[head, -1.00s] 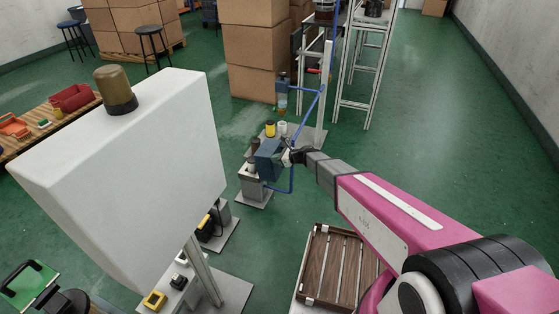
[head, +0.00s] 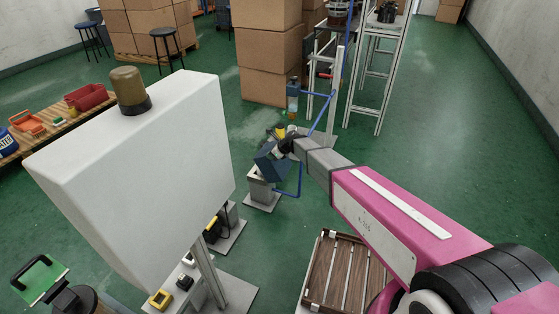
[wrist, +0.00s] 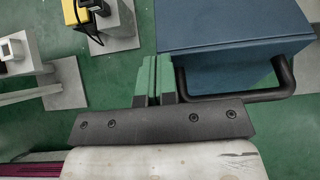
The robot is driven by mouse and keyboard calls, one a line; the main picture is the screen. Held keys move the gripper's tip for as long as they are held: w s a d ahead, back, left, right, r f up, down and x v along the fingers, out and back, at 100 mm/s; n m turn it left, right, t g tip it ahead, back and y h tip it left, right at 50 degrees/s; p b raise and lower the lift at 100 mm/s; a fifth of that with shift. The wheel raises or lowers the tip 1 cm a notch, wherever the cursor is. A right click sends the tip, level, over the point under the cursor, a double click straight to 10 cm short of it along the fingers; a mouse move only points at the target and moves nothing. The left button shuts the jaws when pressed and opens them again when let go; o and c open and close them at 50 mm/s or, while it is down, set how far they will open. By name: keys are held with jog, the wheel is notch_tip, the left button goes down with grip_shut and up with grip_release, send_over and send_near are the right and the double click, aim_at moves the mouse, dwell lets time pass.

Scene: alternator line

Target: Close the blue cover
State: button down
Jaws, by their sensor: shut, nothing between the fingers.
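The blue cover (head: 270,167) is a dark blue box-like lid on a small grey pedestal machine in the middle of the head view. It sits tilted there, and I cannot tell its exact opening angle. In the wrist view the cover (wrist: 235,28) fills the upper right, with its black bar handle (wrist: 284,86) along its near side. My gripper (wrist: 154,75) is shut and empty. Its green fingertips are beside the cover's left edge, left of the handle; I cannot tell whether they touch. In the head view my gripper (head: 286,147) is at the cover's upper right, partly hidden by my wrist.
A large white cabinet (head: 140,175) stands to the left of the cover. A blue-railed frame (head: 318,115) rises just behind and right of it. A slatted wooden tray (head: 345,270) lies below my arm. Green floor is clear at the right.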

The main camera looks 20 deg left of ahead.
jog(key=a+f+h, duration=0.4)
jog(key=a, duration=0.5)
jog(key=w+a+f+h, duration=0.1)
jog(key=a+f+h, duration=0.3)
jog(key=a, duration=0.6)
jog(key=shift+w+f+g+h, duration=0.25)
jog(key=shift+f+g+h, duration=0.15)
jog(key=shift+h, duration=0.2)
jog(key=shift+r, duration=0.15)
